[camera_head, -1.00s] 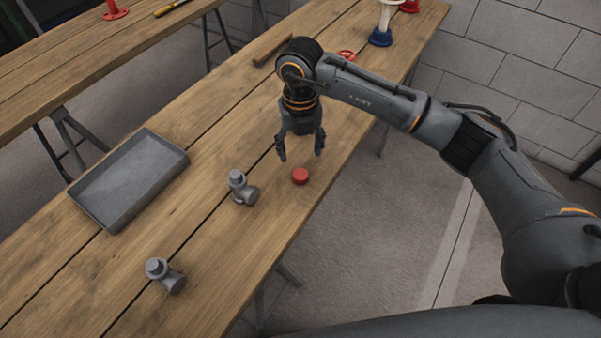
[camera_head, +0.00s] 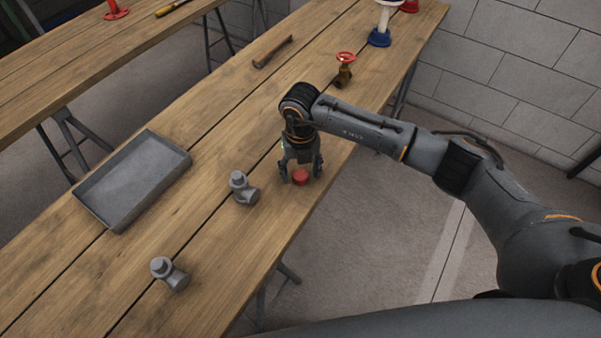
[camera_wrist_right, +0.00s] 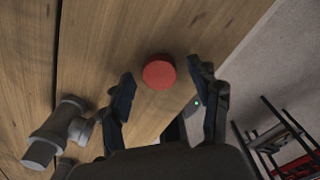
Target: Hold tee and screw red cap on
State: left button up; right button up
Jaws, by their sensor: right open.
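The red cap (camera_head: 300,176) lies on the wooden table near its right edge. My right gripper (camera_head: 301,176) is open and points down around the cap, one finger on each side. In the right wrist view the red cap (camera_wrist_right: 159,73) shows between and slightly beyond the open fingers (camera_wrist_right: 166,85), with a gap on both sides. A grey tee (camera_head: 243,189) lies on the table just left of the cap; it also shows in the right wrist view (camera_wrist_right: 62,132). A second grey tee (camera_head: 168,274) lies nearer the front. My left gripper is out of view.
A grey metal tray (camera_head: 133,181) sits on the left of the table. A brass valve with a red handwheel (camera_head: 344,70), a hammer (camera_head: 272,52) and a blue-based part (camera_head: 380,37) are farther back. The table's right edge is close to the cap.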

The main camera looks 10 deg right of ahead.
jog(key=shift+f, duration=0.1)
jog(key=c, duration=1.1)
jog(key=shift+r+b, duration=0.45)
jog(key=shift+r, duration=0.35)
jog(key=s+d+r+b, duration=0.1)
jog(key=s+r, duration=0.2)
jog(key=s, duration=0.1)
jog(key=s+d+r+b, duration=0.1)
jog(key=s+r, duration=0.3)
jog(key=s, duration=0.1)
jog(key=s+d+r+b, duration=0.1)
jog(key=s+r, duration=0.3)
jog(key=shift+s+d+r, duration=0.25)
jog(key=shift+d, duration=0.05)
